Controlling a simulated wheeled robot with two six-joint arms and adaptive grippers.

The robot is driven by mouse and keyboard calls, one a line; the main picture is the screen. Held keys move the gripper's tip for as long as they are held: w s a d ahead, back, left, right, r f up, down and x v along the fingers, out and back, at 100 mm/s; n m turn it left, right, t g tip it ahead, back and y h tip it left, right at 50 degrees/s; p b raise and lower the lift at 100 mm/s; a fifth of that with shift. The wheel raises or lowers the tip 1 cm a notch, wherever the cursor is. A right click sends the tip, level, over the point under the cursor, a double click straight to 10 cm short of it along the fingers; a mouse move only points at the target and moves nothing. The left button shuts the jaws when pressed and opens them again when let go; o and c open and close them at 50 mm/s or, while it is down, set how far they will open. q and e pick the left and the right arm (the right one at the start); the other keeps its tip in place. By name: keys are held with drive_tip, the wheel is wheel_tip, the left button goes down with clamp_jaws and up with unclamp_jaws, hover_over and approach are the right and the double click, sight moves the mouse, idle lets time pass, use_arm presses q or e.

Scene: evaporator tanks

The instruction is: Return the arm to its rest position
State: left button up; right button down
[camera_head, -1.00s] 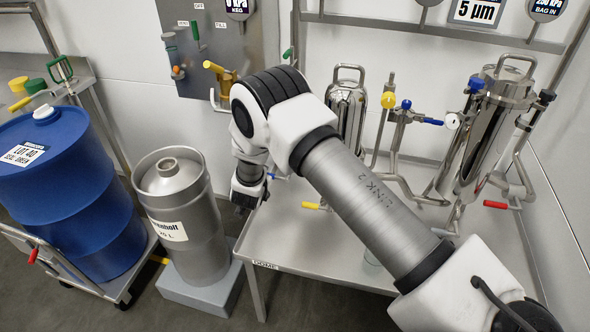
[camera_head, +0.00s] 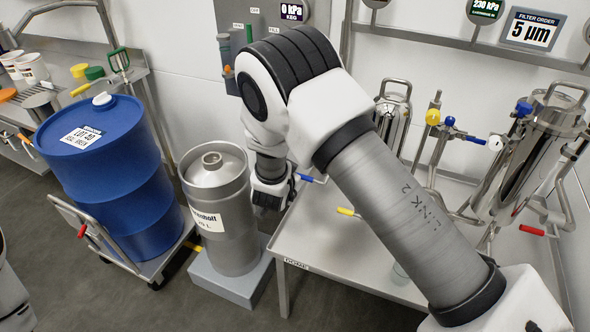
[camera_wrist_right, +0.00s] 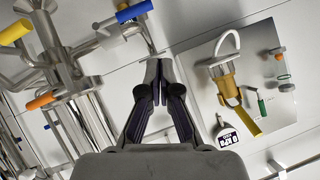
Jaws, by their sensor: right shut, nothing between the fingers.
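My right arm crosses the head view from the lower right, with its elbow raised in front of the wall. My right gripper (camera_head: 272,196) hangs from it between the steel keg (camera_head: 222,210) and the left end of the steel table (camera_head: 335,245), partly hidden by the wrist. In the right wrist view its two dark fingers (camera_wrist_right: 157,82) are together and empty. They appear clear of the pipes and wall panel. My left gripper is not in view.
A blue drum (camera_head: 105,175) stands on a cart left of the keg. Steel filter housings with coloured valves (camera_head: 530,150) stand on the table. A bench with tubs (camera_head: 30,68) is at the far left. Grey floor is open in front.

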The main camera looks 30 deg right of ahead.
drive_tip(key=shift+s+a+r, duration=0.2)
drive_tip(key=shift+s, duration=0.1)
drive_tip(key=s+d+f+n+g+y+p, duration=0.1)
drive_tip(key=s+d+f+g+p, duration=0.15)
drive_tip(key=s+f, duration=0.45)
drive_tip(key=s+d+f+n+g+y+p, duration=0.1)
drive_tip(key=s+d+f+g+p, duration=0.2)
drive_tip(key=s, duration=0.6)
drive_tip(key=s+a+f+n+g+y, duration=0.1)
drive_tip(key=s+a+n, duration=0.1)
drive_tip(key=s, duration=0.5)
drive_tip(key=s+a+f+n+g+y, duration=0.1)
drive_tip(key=s+a+n+y, duration=0.1)
drive_tip(key=s, duration=0.6)
drive_tip(key=s+a+f+n+g+y+p, duration=0.1)
drive_tip(key=s+a+n+g+y, duration=0.1)
drive_tip(key=s+a+n, duration=0.2)
drive_tip(key=s+n, duration=0.1)
drive_tip(key=s, duration=0.2)
drive_tip(key=shift+s+n, duration=0.2)
drive_tip(key=shift+n, duration=0.1)
